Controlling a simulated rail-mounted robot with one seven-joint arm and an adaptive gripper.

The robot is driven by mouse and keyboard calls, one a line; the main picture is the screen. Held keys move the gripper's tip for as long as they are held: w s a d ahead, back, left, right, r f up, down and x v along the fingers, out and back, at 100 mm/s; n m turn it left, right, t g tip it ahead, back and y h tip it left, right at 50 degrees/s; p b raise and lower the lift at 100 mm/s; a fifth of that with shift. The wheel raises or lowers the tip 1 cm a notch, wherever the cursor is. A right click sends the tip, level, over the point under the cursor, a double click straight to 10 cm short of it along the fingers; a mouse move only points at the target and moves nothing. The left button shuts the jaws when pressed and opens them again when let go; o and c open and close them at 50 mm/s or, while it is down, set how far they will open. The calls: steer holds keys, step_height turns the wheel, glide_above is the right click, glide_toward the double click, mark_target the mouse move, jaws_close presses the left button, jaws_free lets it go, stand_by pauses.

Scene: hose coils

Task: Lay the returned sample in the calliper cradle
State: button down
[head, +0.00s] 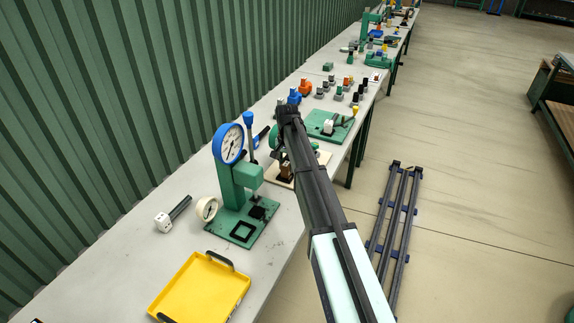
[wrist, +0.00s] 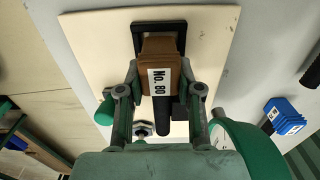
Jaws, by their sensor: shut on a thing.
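The sample is a brown block with a white label reading "No. 80" (wrist: 158,52) and a black hose stub. My gripper (wrist: 160,76) is shut on it, a finger on each side. In the wrist view the block overlaps the lower part of a black square frame (wrist: 172,28) on a cream board (wrist: 95,38), which looks like the cradle. I cannot tell whether the block touches the frame or is above it. Green round parts (wrist: 238,140) flank my gripper. In the head view the brown block (head: 287,170) shows low over the cream board (head: 322,158), partly hidden by my arm.
A green gauge stand with a blue-rimmed dial (head: 229,143) stands nearer on the bench. A yellow tray (head: 203,290), a white cube with a black hose (head: 164,221) and a white round gauge (head: 207,208) lie near it. A green board (head: 328,123) and several coloured pieces stand beyond.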

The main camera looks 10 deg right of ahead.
steer(key=shift+f, duration=0.4)
stand_by(0.4)
steer(key=c, duration=0.7)
jaws_free()
steer(key=shift+r, duration=0.15)
steer(key=shift+r+p, duration=1.8)
steer(key=shift+r, duration=2.1)
